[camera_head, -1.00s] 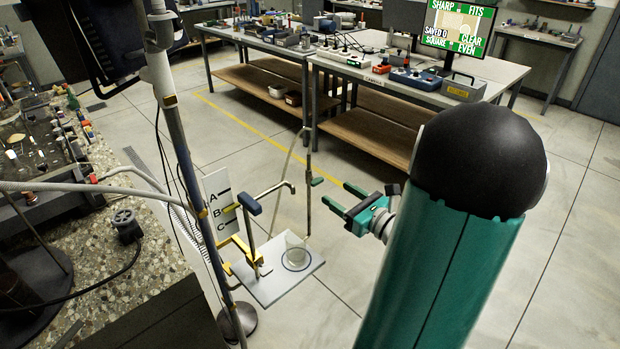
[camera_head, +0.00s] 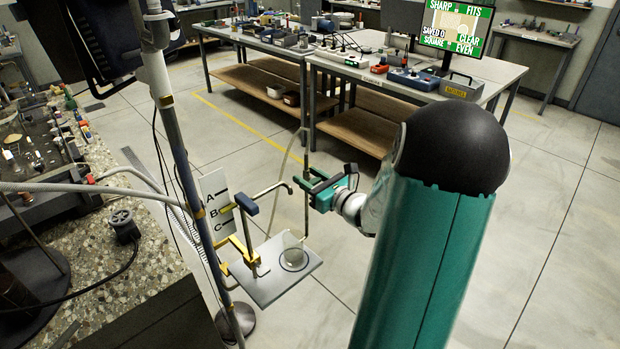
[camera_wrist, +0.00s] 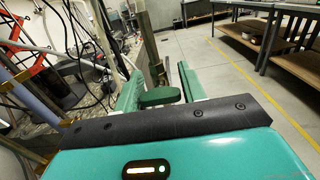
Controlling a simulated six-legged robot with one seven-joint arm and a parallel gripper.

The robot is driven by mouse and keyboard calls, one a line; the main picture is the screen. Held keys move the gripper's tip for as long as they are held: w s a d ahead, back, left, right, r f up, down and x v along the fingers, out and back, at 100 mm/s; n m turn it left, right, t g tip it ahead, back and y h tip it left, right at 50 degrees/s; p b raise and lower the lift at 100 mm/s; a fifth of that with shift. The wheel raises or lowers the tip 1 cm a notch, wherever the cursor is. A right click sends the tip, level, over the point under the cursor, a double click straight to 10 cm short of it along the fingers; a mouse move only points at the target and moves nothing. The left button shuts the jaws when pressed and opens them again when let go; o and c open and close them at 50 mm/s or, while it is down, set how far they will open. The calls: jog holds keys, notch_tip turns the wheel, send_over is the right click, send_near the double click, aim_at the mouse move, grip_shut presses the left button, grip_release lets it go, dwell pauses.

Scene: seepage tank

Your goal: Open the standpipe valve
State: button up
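A thin upright pipe (camera_head: 306,215) stands behind the small platform, with a hose arching from its top. Its green oval valve handle (camera_wrist: 160,96) shows in the wrist view between the two teal fingers of my gripper (camera_wrist: 162,88). The fingers are apart, one on each side of the handle; I cannot tell whether either touches it. In the head view my gripper (camera_head: 312,187) is at the pipe and hides the handle.
A clear beaker (camera_head: 293,256) stands on the grey platform (camera_head: 268,288) below. A white A-B-C board (camera_head: 215,205) is on the pole (camera_head: 185,150). A stone-topped bench (camera_head: 100,265) is at left; workbenches (camera_head: 425,92) are behind. The floor at right is clear.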

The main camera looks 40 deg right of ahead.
jog(key=c, duration=0.5)
jog(key=shift+a+n, duration=0.1)
jog(key=shift+n, duration=2.1)
jog(key=o, duration=1)
jog(key=shift+c, duration=0.2)
jog(key=shift+s, duration=0.15)
jog(key=s, duration=1.3)
jog(key=shift+s+d, duration=0.25)
jog(key=shift+s, duration=0.05)
